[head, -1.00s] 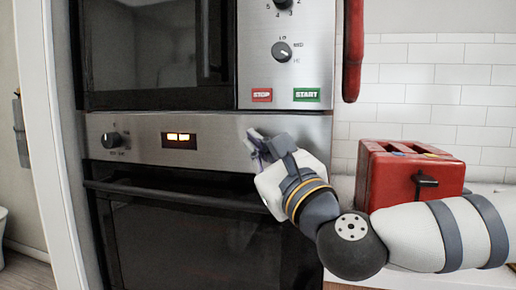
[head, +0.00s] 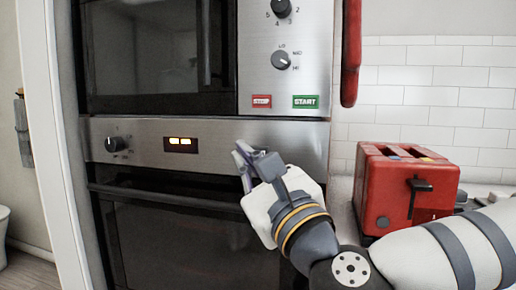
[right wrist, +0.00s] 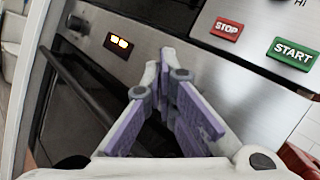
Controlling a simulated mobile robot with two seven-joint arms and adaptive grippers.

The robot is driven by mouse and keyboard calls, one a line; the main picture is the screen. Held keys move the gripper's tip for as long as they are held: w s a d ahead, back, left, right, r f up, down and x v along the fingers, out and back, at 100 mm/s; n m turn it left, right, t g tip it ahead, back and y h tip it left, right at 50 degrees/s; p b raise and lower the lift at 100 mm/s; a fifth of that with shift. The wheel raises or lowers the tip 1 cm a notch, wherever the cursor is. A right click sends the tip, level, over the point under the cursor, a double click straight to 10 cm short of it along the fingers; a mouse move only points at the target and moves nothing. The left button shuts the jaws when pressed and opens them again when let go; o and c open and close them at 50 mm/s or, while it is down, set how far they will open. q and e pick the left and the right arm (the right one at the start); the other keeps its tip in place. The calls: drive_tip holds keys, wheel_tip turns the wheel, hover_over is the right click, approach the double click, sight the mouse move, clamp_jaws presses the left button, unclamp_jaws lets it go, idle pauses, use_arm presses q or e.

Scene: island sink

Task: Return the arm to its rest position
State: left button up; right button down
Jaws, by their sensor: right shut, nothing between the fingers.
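My right gripper (head: 243,158) is in front of the oven's steel control panel in the head view, left of the toaster. Its purple-padded fingers also show in the right wrist view (right wrist: 165,75), closed together at the tips with nothing between them. I cannot tell how close the fingertips are to the panel. My right arm comes in from the lower right. My left gripper is not in view.
The oven (head: 190,235) has a knob and a lit display. Above it is a microwave (head: 150,55) with a red STOP button (right wrist: 227,29) and a green START button (head: 305,102). A red toaster (head: 400,190) stands on the counter at right, close behind my arm.

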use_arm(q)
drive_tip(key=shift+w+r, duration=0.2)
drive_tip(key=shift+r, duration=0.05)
use_arm(e)
drive_tip(key=shift+s+a, duration=0.25)
drive_tip(key=shift+s, duration=0.45)
